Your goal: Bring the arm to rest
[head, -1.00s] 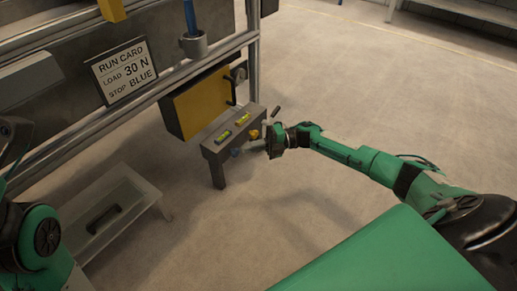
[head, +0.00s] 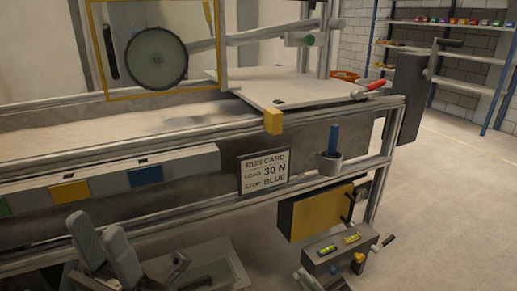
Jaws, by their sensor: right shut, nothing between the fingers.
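My left gripper (head: 104,246) shows as grey parts at the lower left edge, in front of the bench. Its jaw opening cannot be made out. Whether the gripper touches the box cannot be told. Most of both arms is out of view.
The sandbed bench (head: 120,155) spans the left and middle. A run card (head: 265,172) reads load 30 N, stop blue. A blue handle (head: 333,140) stands in a holder, with a yellow panel (head: 320,214) below. Shelves (head: 450,40) stand behind. The floor (head: 450,200) at right is clear.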

